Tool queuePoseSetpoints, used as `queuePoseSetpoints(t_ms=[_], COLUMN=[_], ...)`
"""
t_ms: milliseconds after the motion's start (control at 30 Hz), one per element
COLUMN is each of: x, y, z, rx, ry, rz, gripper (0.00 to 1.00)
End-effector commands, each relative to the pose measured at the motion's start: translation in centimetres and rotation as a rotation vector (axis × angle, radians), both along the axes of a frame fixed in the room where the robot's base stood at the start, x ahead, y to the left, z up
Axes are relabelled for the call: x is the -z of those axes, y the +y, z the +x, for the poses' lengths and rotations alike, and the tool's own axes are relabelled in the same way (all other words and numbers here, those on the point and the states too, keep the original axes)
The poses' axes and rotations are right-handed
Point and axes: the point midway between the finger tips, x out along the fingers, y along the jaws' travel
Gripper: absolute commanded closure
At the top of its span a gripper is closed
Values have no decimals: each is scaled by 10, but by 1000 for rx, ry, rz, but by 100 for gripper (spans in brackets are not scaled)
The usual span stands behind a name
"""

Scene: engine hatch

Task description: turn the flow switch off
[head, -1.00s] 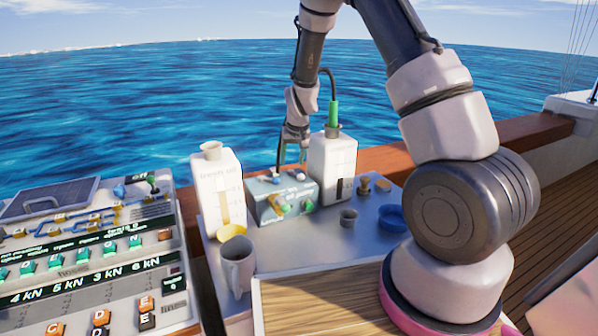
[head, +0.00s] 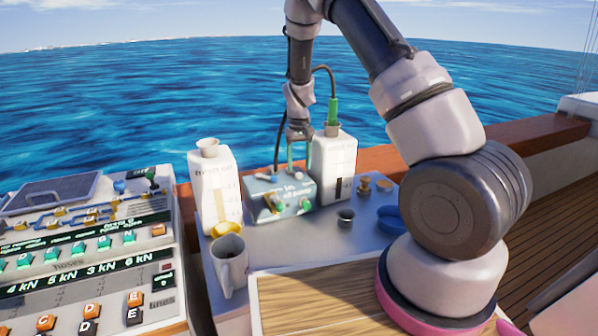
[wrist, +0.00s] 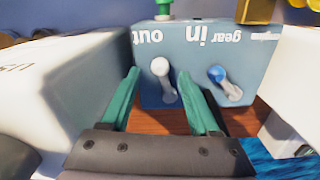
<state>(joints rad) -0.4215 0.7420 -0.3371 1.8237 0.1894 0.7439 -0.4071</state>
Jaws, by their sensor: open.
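In the wrist view the box face (wrist: 220,60) carries upside-down lettering, "in", "out" and "gear". A lever with a white knob (wrist: 161,68) stands between my green fingers, and a lever with a blue knob (wrist: 216,74) is to their right. I cannot read which lever is the flow switch. My gripper (wrist: 159,74) is open, one finger on each side of the white-knobbed lever; contact cannot be told. In the head view my gripper (head: 298,160) is at the box's far side.
A white jug (head: 214,190) stands left of the box, another (head: 333,165) close on its right. A mug (head: 231,268), a small dark cup (head: 345,218) and a blue bowl (head: 391,220) are in front. A control panel (head: 80,260) lies left. Bare grey tabletop (head: 300,238) is in front of the box.

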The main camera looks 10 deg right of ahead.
Motion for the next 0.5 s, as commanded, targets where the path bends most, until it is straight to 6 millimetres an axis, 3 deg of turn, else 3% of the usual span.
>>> queuePoseSetpoints(t_ms=[200,500], x=[26,30], y=[0,0], z=[0,0], rx=[1,0], ry=[2,-1], rz=[1,1], gripper=[38,38])
